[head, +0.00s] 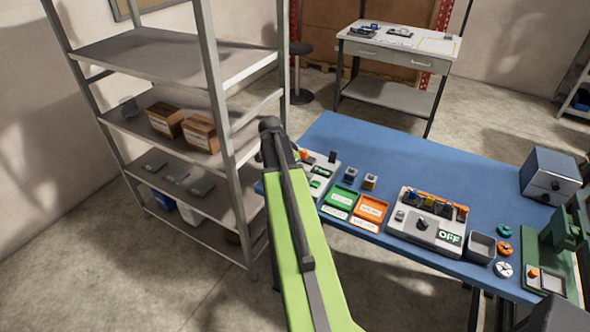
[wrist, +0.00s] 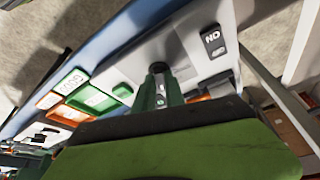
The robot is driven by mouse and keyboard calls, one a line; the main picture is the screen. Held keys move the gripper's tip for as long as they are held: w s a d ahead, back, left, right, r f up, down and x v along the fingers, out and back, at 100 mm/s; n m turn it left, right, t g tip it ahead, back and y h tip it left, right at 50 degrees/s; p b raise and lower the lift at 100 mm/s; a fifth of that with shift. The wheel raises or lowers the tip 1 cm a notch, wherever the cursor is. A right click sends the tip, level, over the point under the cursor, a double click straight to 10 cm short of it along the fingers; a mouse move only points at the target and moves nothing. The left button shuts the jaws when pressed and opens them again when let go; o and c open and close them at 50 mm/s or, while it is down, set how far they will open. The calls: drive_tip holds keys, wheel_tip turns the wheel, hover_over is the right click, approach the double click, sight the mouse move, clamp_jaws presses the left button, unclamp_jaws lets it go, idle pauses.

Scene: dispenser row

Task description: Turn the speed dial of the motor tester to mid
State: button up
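Two grey panel devices stand on the blue table; I cannot tell which is the motor tester. The left device (head: 322,166) has an orange part and a dark upright part, and is partly hidden by my arm. The right device (head: 398,228) has a dark knob (head: 421,223), a row of coloured parts and a green OFF sign. In the wrist view a pale panel (wrist: 135,62) bears a dark ON label. My gripper (wrist: 165,82) reaches over this panel at a dark round part.
Green and orange trays (head: 366,213) lie between the devices. A grey bin (head: 481,247), round parts and a green machine (head: 548,258) stand at the right. A metal shelf rack (head: 215,95) stands left of my arm. The table's back middle is clear.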

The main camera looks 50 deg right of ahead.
drive_tip(key=o, duration=0.4)
drive_tip(key=shift+c, duration=0.2)
drive_tip(key=p+v, duration=1.6)
drive_tip(key=v, duration=0.1)
drive_tip(key=shift+r, duration=0.15)
drive_tip(key=w+a+f+n+b, duration=0.2)
drive_tip(key=a+f+b, duration=0.15)
drive_tip(key=a, duration=0.45)
drive_tip(key=w+a+f+n+t+y+b, duration=0.1)
drive_tip(key=w+a+f+n+b, duration=0.2)
drive_tip(key=a, duration=0.4)
drive_tip(key=w+a+f+b, duration=0.2)
drive_tip(key=a+f+b, duration=0.15)
drive_tip(key=a, duration=0.45)
drive_tip(key=s+a+f+n+y+b, duration=0.1)
drive_tip(key=s+a+f+n, duration=0.1)
drive_tip(key=a+n, duration=0.5)
drive_tip(key=s+a+f+n+y+b, duration=0.1)
drive_tip(key=s+a+f+n+y, duration=0.1)
drive_tip(key=a+n, duration=0.5)
drive_tip(key=shift+s+a+g, duration=0.3)
drive_tip(key=shift+s+a, duration=0.4)
drive_tip(key=shift+a, duration=0.5)
